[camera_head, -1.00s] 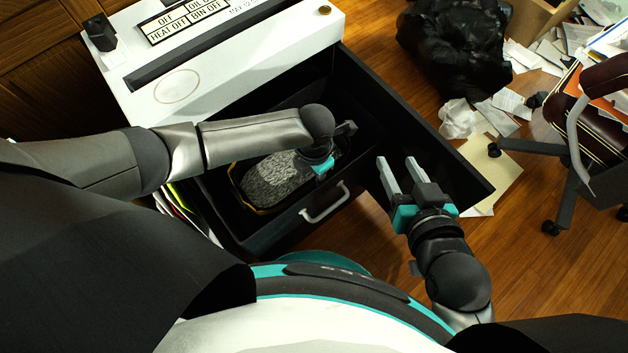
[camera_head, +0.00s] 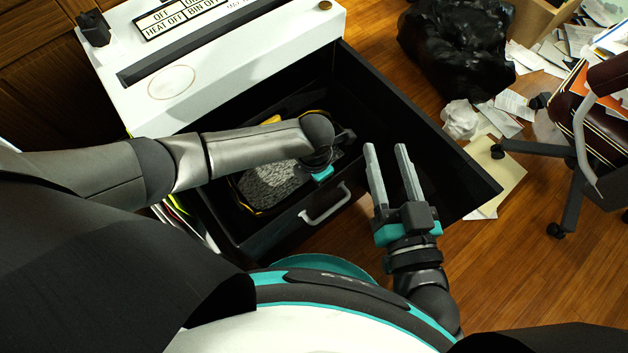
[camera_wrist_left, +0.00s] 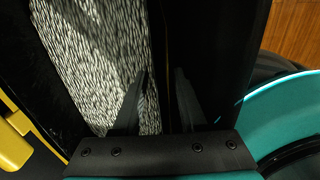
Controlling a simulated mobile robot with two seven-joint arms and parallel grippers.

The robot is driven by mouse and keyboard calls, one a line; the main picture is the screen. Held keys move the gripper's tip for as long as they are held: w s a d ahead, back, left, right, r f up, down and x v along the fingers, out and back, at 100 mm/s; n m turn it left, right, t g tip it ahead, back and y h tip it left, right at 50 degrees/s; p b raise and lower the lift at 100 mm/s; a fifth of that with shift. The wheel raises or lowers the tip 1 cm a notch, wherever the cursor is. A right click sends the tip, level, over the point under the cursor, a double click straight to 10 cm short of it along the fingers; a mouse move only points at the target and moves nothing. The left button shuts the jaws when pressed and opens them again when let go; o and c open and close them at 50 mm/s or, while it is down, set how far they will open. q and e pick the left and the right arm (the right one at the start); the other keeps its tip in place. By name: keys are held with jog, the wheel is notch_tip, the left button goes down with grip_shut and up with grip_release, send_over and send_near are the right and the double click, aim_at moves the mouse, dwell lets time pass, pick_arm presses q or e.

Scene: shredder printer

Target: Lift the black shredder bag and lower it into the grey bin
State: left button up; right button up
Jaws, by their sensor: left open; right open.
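The black shredder bag (camera_head: 243,207), with a yellow-edged rim and grey shredded paper inside, sits in the open black drawer under the white shredder. My left gripper (camera_head: 328,160) reaches down at the bag's right end; its fingertips are largely hidden in the head view. In the left wrist view, its open fingers (camera_wrist_left: 160,98) lie on either side of a thin dark edge beside the shreds (camera_wrist_left: 100,55). I cannot tell whether they touch it. My right gripper (camera_head: 386,150) is open and empty over the drawer's right part. I cannot make out a grey bin.
The drawer front with its handle (camera_head: 324,204) stands between the bag and me. A full black sack (camera_head: 455,50) lies on the floor at upper right, near loose papers (camera_head: 505,122). A chair (camera_head: 585,130) stands at right. Wooden floor is clear at lower right.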

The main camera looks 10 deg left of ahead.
pick_arm(q)
grip_shut()
dwell(0.3)
jog(key=shift+w, duration=0.1)
dwell(1.1)
jog(key=shift+r, duration=0.15)
